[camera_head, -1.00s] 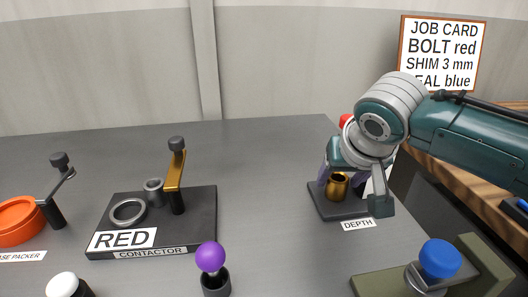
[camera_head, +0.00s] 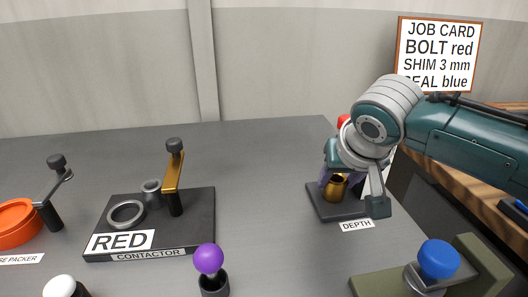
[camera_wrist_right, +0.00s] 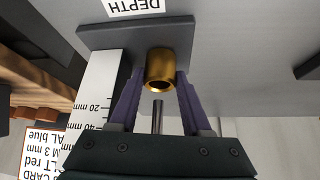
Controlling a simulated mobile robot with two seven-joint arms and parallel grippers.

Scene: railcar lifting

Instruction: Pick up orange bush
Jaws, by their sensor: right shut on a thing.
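The orange bush is a short bronze-coloured hollow cylinder (camera_head: 335,187) at the dark DEPTH stand (camera_head: 325,210), right of centre in the head view. In the right wrist view the bush (camera_wrist_right: 160,68) sits between my purple fingertips, its open end toward the camera. My right gripper (camera_wrist_right: 161,80) is shut on it, one finger on each side. In the head view the right gripper (camera_head: 338,178) reaches down over the stand, and the wrist partly hides its fingers. I cannot tell whether the bush touches the stand's base. My left gripper is not in view.
A white millimetre scale (camera_wrist_right: 98,95) stands close beside the fingers. A blue knob (camera_head: 438,259) on an olive fixture is in front right. The CONTACTOR block (camera_head: 190,225) and a purple knob (camera_head: 209,258) are to the left. The table middle is clear.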

